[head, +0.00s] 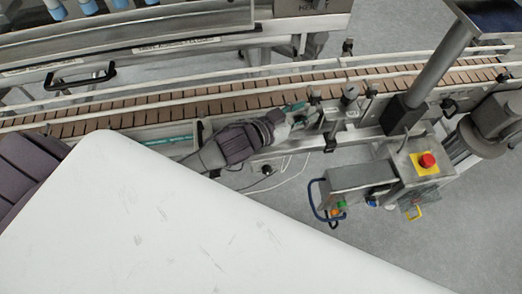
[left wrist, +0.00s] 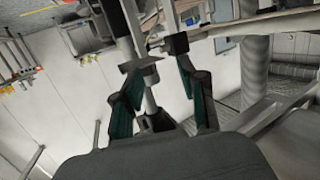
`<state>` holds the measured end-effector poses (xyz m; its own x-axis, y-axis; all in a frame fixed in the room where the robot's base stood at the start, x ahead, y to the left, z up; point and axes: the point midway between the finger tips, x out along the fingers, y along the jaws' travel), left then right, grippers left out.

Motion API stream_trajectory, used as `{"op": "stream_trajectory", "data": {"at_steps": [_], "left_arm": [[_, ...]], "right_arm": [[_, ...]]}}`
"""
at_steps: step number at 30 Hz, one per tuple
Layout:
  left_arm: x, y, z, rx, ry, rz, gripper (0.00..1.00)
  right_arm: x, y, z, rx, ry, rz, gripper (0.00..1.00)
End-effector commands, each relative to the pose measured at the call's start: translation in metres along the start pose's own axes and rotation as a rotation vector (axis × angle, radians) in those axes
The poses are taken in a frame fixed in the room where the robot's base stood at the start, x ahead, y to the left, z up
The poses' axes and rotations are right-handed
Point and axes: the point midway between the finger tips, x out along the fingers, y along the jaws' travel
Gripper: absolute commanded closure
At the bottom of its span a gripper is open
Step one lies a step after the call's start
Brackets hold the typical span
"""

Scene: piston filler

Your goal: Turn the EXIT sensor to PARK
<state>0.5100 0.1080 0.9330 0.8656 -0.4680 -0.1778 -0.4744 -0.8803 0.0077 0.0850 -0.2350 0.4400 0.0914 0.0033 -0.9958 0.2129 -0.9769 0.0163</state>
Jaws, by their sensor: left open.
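My left gripper (head: 297,116) reaches along the near side of the conveyor, with its fingers pointing right toward a small post with a dark knob (head: 315,98) at the rail. No EXIT or PARK label is readable, so I cannot tell for sure which fitting is the EXIT sensor. In the left wrist view the gripper (left wrist: 160,80) is open, with green pads apart on both sides of a grey fitting with a dark collar (left wrist: 150,75). I cannot tell whether the pads touch it. My right gripper is not in view.
The slatted conveyor (head: 160,108) runs across behind the gripper between pale rails. A box with a red button (head: 427,160) and a grey column (head: 437,68) stand at right. A steel box with a blue handle (head: 360,178) is below. My white body top fills the lower left.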

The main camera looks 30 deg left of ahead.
Motion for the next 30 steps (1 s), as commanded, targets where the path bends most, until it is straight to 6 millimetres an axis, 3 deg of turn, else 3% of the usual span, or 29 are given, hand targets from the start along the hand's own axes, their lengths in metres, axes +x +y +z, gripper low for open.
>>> {"op": "stream_trajectory", "data": {"at_steps": [18, 24, 30], "left_arm": [[-0.064, -0.013, 0.103, -0.07, -0.468, -0.241, 0.58], [-0.086, -0.011, 0.126, -0.087, -0.584, -0.268, 0.58], [-0.098, -0.01, 0.136, -0.096, -0.64, -0.278, 0.58]], "right_arm": [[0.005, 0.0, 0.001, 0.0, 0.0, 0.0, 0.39], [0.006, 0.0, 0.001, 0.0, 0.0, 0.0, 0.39], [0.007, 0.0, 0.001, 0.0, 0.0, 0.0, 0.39]]}}
